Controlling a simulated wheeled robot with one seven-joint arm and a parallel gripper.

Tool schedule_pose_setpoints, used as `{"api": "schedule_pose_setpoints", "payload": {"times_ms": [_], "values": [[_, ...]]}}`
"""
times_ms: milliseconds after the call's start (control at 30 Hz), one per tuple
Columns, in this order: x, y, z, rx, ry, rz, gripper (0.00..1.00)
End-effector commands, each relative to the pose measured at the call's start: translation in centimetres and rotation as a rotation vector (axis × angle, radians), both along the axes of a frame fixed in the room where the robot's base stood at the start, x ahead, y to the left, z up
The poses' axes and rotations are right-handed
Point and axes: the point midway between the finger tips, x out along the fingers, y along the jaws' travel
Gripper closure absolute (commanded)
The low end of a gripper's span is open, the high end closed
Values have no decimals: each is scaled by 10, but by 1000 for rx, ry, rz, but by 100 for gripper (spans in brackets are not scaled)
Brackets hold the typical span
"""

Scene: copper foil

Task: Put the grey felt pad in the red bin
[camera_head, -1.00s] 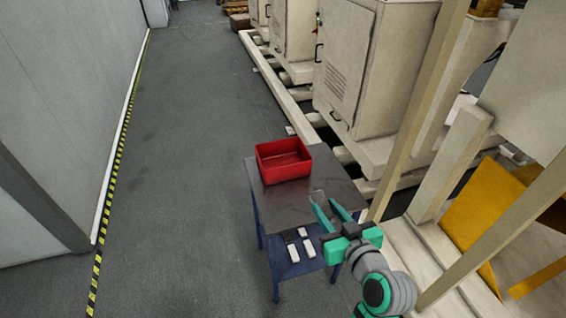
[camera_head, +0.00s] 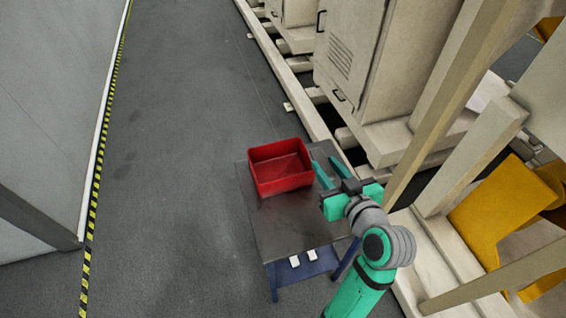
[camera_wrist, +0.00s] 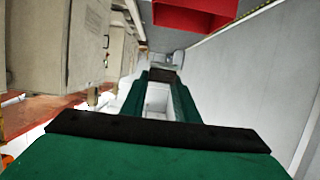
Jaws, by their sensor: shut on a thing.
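The red bin (camera_head: 286,184) stands open on the far end of the dark grey table top. It also shows at the top of the wrist view (camera_wrist: 195,14). My gripper (camera_head: 325,165) is just to the right of the bin in the head view, its fingers pointing away. In the wrist view a small dark grey piece, taken as the felt pad (camera_wrist: 162,75), is pinched between the fingertips. In the head view I cannot make out the pad now. The bin's inside looks empty where I can see it.
The table top (camera_head: 282,228) is bare in front of the bin. White blocks (camera_head: 311,255) lie below its near edge. Pale posts (camera_head: 430,110) and cabinets (camera_head: 372,60) stand close on the right. The floor (camera_head: 170,190) at the left is clear.

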Motion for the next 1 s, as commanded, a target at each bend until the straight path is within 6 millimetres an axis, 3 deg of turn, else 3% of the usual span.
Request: {"api": "schedule_pose_setpoints", "payload": {"times_ms": [500, 700, 1000], "values": [[82, 50, -48, 2, 4, 2, 96], [103, 62, -78, 1, 2, 1, 96], [115, 70, -94, 0, 1, 2, 96]]}}
